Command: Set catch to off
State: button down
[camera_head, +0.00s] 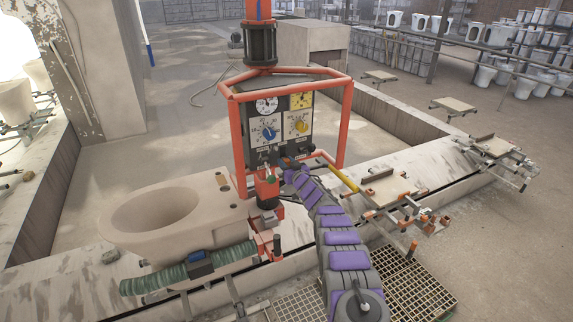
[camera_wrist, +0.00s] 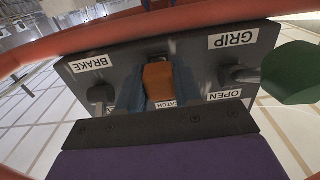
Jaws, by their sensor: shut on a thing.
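The catch (camera_wrist: 158,82) shows in the wrist view as an orange, rounded handle on a dark panel (camera_wrist: 200,55). A partly covered "CATCH" label (camera_wrist: 166,104) lies just below it. My gripper (camera_wrist: 159,90) has its blue fingers on either side of the handle and is shut on it. The base of the catch is hidden, and I cannot read which setting it is in. In the head view, my gripper (camera_head: 287,168) reaches the lower edge of the dial panel (camera_head: 297,117), and the catch is too small to make out there.
In the wrist view, a metal lever (camera_wrist: 103,95) stands under "BRAKE", and another with a green knob (camera_wrist: 290,73) stands by "GRIP" and "OPEN". An orange tube frame (camera_head: 347,125) surrounds the panel. A large beige basin (camera_head: 215,225) sits close on the left.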

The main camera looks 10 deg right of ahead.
aim_at(283, 149)
jog(key=shift+d+r, duration=0.1)
notch_tip(283, 149, up, 5)
jog(key=shift+f+p, duration=0.15)
jog(key=shift+p, duration=0.95)
jog(key=c, duration=0.8)
grip_release()
jog(key=shift+c, duration=0.2)
jog(key=shift+f, duration=0.15)
